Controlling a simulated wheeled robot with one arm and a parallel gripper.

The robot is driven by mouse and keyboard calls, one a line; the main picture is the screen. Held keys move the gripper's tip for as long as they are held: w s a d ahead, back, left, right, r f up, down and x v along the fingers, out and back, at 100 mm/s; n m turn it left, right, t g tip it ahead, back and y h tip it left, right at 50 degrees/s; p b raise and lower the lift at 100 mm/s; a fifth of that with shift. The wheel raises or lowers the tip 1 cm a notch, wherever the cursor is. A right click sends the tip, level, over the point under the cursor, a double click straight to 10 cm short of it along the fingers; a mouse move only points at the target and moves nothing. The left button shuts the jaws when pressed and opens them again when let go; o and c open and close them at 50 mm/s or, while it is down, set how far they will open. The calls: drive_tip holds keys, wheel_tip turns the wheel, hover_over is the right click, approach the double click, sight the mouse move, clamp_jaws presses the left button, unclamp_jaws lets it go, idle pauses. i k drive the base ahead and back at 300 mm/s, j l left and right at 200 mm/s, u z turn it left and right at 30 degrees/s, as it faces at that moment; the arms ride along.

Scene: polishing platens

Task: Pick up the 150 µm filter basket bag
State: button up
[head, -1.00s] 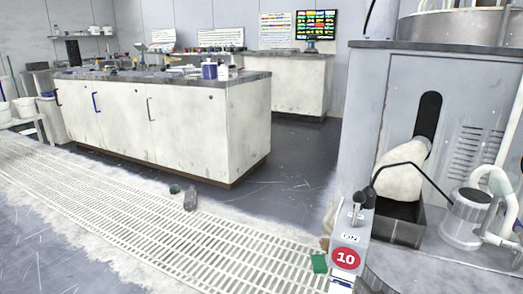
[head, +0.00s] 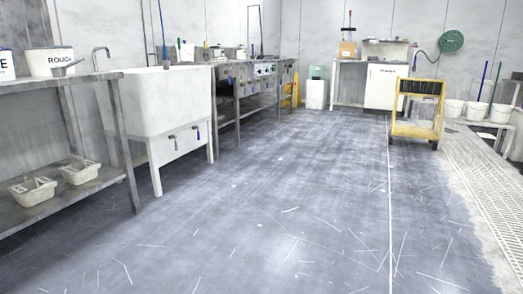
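I cannot make out a 150 µm filter basket bag in the head view. Two pale baskets with handles, a nearer one (head: 33,191) and one behind it (head: 80,172), sit on the lower shelf of the left bench; I see no 150 µm marking on them. My gripper is not in view.
A metal bench (head: 60,84) with a ROUGH-labelled container (head: 48,62) stands at left, beside a large white sink (head: 175,105). A yellow cart (head: 415,127) and white buckets (head: 478,113) stand at back right. The scratched grey floor (head: 270,220) between is clear.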

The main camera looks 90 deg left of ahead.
sight(80, 172)
drive_tip(key=u, duration=4.25)
